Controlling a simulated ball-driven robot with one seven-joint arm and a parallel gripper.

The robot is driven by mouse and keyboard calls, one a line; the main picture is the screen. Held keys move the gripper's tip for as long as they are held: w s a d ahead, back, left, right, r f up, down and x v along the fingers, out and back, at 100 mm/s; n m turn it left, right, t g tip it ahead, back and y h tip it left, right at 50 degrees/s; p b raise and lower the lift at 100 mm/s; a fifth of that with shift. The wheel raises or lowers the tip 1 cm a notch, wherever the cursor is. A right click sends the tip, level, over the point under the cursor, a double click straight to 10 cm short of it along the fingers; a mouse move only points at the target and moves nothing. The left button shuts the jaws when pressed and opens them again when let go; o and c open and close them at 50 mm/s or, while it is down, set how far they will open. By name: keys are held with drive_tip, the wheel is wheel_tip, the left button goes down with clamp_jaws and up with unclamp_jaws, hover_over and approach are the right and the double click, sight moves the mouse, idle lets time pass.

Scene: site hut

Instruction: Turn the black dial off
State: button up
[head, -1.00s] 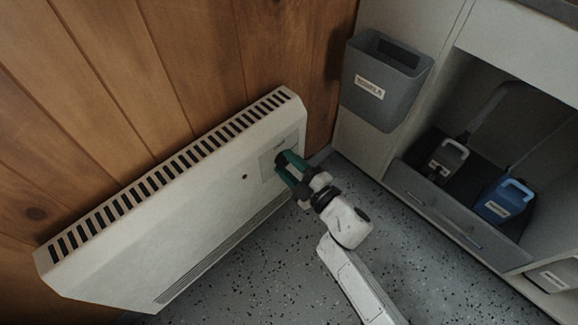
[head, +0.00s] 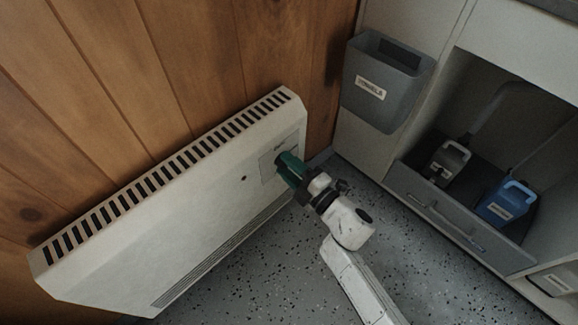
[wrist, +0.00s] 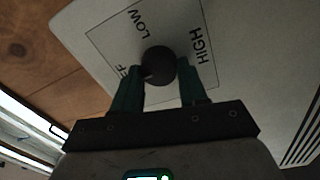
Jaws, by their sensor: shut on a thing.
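The black dial (wrist: 159,64) is round and sits on a panel of the white wall heater (head: 190,210). In the wrist view the words LOW and HIGH stand around it, and a partly hidden label ending in F is beside the left finger. A small pale mark shows on the dial's lower left edge, toward that label. My gripper (wrist: 160,80) has green fingers on both sides of the dial and is shut on it. In the head view my gripper (head: 287,166) is at the heater's right end and hides the dial.
A grey bin (head: 385,85) hangs on the cabinet to the right. An open drawer (head: 440,215) holds a grey jug (head: 447,162) and a blue jug (head: 506,203). Wood panelling (head: 170,70) is behind the heater. Speckled floor (head: 270,270) is clear in front.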

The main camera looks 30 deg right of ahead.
drive_tip(key=o, duration=1.1)
drive_tip(key=shift+c, duration=0.2)
drive_tip(key=shift+s, duration=0.1)
drive_tip(key=p+v, duration=0.2)
drive_tip(key=v, duration=0.8)
drive_tip(key=shift+s, duration=0.3)
drive_tip(key=shift+d, duration=0.2)
